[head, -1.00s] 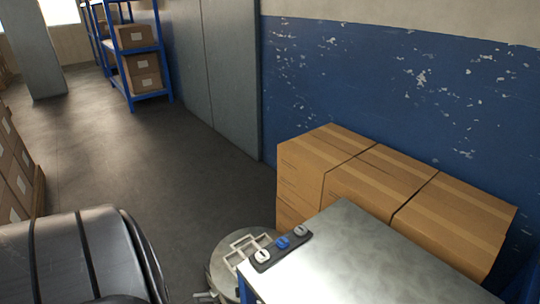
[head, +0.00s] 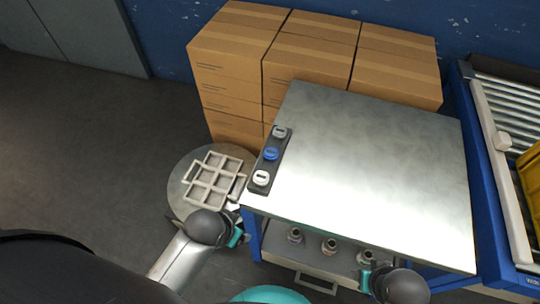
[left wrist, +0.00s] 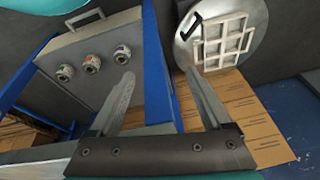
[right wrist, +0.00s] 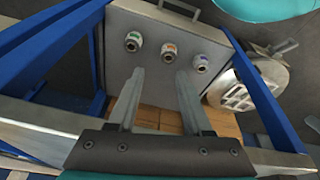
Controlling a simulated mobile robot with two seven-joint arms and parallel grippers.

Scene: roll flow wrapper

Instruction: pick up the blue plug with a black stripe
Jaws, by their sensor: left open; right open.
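The blue plug (head: 271,154) sits in the middle of a dark holder strip (head: 286,155) on the left edge of the metal table top. A pale plug (head: 279,131) stands behind it and another pale plug (head: 261,178) in front. Any black stripe on the blue one is too small to make out clearly. My left gripper (head: 236,207) is open and empty, low beside the table's front left corner; its fingers show in the left wrist view (left wrist: 160,76). My right gripper (head: 366,258) is open and empty at the table's front edge; its fingers show in the right wrist view (right wrist: 160,72).
A round stand (head: 180,190) with a pale grid tray (head: 200,192) is left of the table (head: 370,170). A panel with three round sockets (head: 329,246) sits below the front edge. Cartons (head: 235,75) stand behind; a roller conveyor (head: 505,120) is right. The table top is otherwise clear.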

